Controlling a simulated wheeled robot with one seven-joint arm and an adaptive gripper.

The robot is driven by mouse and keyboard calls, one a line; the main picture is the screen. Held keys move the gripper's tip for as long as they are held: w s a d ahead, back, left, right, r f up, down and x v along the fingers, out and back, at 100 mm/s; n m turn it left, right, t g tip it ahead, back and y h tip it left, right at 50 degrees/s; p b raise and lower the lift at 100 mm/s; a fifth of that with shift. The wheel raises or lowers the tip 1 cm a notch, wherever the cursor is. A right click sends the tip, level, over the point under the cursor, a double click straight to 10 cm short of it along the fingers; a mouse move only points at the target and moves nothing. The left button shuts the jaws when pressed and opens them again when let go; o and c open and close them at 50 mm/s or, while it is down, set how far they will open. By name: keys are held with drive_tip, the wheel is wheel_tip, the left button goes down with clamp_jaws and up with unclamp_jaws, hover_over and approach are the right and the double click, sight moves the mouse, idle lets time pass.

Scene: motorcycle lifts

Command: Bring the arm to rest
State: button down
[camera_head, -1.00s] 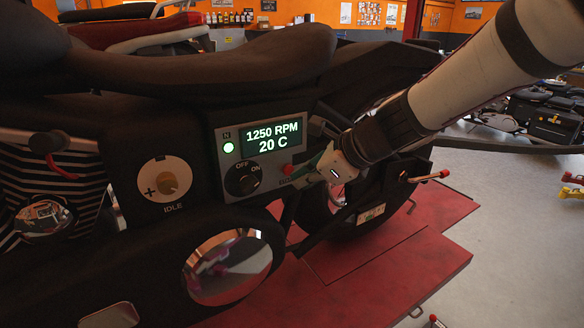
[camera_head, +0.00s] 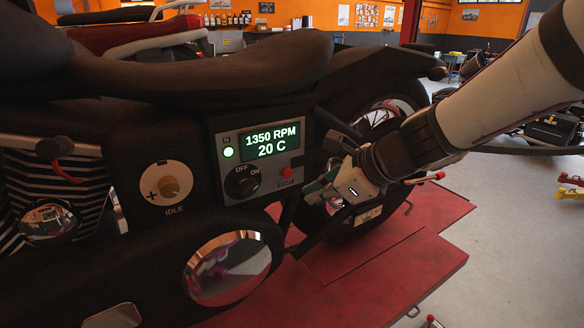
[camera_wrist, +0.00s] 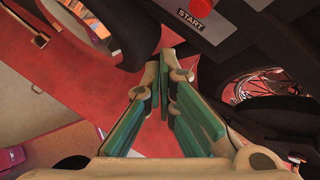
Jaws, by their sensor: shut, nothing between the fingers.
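My gripper (camera_head: 318,192) is in front of the motorcycle's rear part, just right of and below the control panel (camera_head: 222,141). It is apart from the panel's red start button (camera_head: 286,172). In the wrist view my gripper (camera_wrist: 164,60) has its green-padded fingers closed together with nothing between them. The start button (camera_wrist: 201,8) and its START label show at the top there. The panel display reads 1350 RPM and 20 C, with a green light lit beside it. My arm comes in from the upper right.
The motorcycle (camera_head: 190,75) fills the left and middle. An idle knob (camera_head: 168,187) is left of the panel. The bike stands over a red lift platform (camera_head: 385,270). Grey floor (camera_head: 515,240) at the right is mostly open, with yellow and red parts at its edge.

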drive_tip(key=shift+s+d, duration=0.15)
drive_tip(key=s+d+r+n+h, duration=0.2)
drive_tip(key=s+d+n+h, duration=0.1)
drive_tip(key=s+d+n, duration=0.5)
drive_tip(key=s+d+r+n+h, duration=0.2)
drive_tip(key=s+d+n+h, duration=0.2)
drive_tip(key=s+d+n, duration=0.4)
drive_tip(key=s+n, duration=0.5)
drive_tip(key=shift+n, duration=0.3)
